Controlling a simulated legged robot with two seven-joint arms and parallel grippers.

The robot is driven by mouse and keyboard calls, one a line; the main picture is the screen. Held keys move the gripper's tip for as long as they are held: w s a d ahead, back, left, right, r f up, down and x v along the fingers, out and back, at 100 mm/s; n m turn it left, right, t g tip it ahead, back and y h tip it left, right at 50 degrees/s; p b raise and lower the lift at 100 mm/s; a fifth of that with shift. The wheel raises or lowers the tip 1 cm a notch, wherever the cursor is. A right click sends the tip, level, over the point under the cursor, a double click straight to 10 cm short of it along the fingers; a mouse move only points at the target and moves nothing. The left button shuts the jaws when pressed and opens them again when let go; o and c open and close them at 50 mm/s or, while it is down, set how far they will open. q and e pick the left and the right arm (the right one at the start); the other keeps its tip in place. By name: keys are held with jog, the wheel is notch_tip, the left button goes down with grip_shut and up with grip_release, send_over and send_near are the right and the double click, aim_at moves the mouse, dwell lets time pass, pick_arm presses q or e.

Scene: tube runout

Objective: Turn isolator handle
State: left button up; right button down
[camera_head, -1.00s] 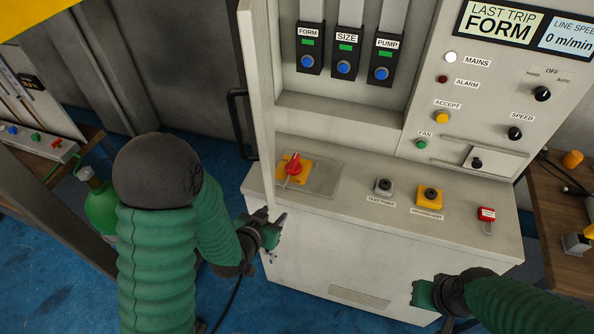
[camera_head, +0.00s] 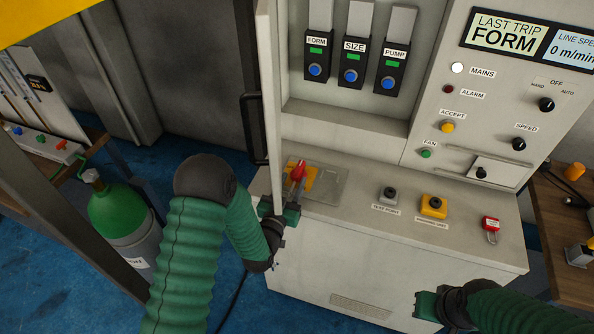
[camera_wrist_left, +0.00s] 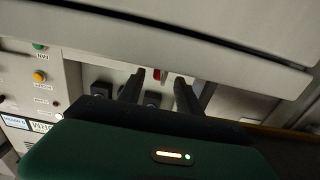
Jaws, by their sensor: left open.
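The red isolator handle (camera_head: 299,170) sits on a yellow plate (camera_head: 309,180) at the left end of the cabinet's sloping ledge. My left gripper (camera_head: 294,190) is open right at the handle, its fingers reaching up toward it and partly hiding the handle's lower part and the plate. In the left wrist view, the two dark fingers of the left gripper (camera_wrist_left: 160,86) stand apart, with a small red piece (camera_wrist_left: 157,74), seemingly the handle, between their tips. I cannot tell if they touch it. My right gripper (camera_head: 428,304) is low in front of the cabinet, away from the handle; its fingers are unclear.
An open cabinet door (camera_head: 270,110) stands just left of the handle. A green gas cylinder (camera_head: 118,213) stands at left.

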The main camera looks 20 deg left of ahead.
aim_at(294, 178)
pick_arm(q)
jog(key=w, duration=0.4)
jog(key=shift+w, duration=0.15)
jog(key=shift+w+d, duration=0.1)
jog(key=shift+d, duration=0.05)
grip_shut()
dwell(1.1)
